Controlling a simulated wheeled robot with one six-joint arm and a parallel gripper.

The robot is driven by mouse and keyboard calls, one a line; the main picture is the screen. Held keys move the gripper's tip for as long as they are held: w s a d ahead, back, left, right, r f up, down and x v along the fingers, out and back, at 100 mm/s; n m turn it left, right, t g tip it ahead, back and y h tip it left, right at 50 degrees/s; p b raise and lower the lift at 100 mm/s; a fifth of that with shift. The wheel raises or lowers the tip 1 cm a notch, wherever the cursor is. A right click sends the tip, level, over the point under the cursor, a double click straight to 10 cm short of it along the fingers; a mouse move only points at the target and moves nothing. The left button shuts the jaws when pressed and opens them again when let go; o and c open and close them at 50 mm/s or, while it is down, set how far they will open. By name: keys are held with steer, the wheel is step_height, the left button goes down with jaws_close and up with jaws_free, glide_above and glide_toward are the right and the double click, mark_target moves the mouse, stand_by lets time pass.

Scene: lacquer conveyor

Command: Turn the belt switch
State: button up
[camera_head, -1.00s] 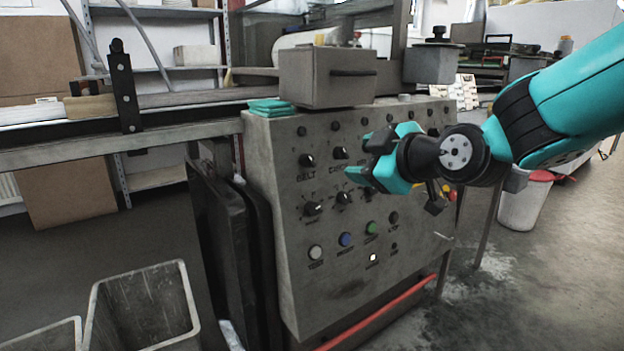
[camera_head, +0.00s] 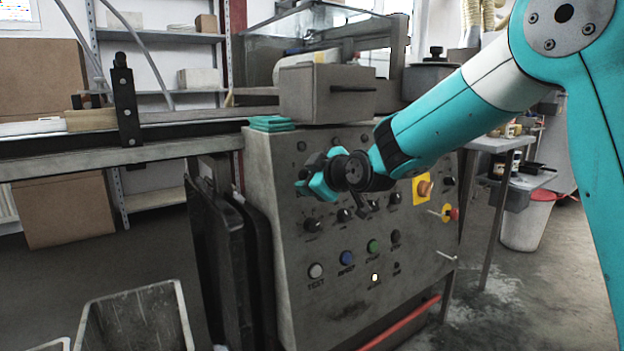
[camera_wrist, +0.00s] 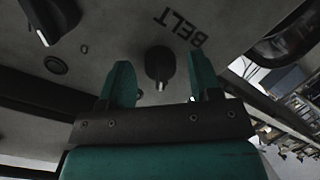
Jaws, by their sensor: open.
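The belt switch (camera_wrist: 159,64) is a black rotary knob on the grey control panel (camera_head: 345,295), with the printed word BELT beside it in the wrist view. My gripper (camera_wrist: 163,82) is open, with one teal finger on each side of the knob in that view. I cannot tell whether either finger touches it. In the head view my gripper (camera_head: 306,186) is at the upper left of the panel and hides the belt switch.
Another black knob (camera_wrist: 48,15) is at the upper left of the wrist view. A grey box (camera_head: 325,95) stands on top.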

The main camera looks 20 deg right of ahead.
steer(key=c, duration=0.9)
steer(key=shift+c, duration=0.2)
steer(key=shift+m, duration=0.4)
steer(key=m+y+p, duration=0.1)
steer(key=m, duration=0.4)
steer(key=m+p, duration=0.1)
steer(key=m, duration=0.4)
steer(key=shift+f+y, duration=0.1)
steer(key=shift+y, duration=0.3)
steer(key=o, duration=0.9)
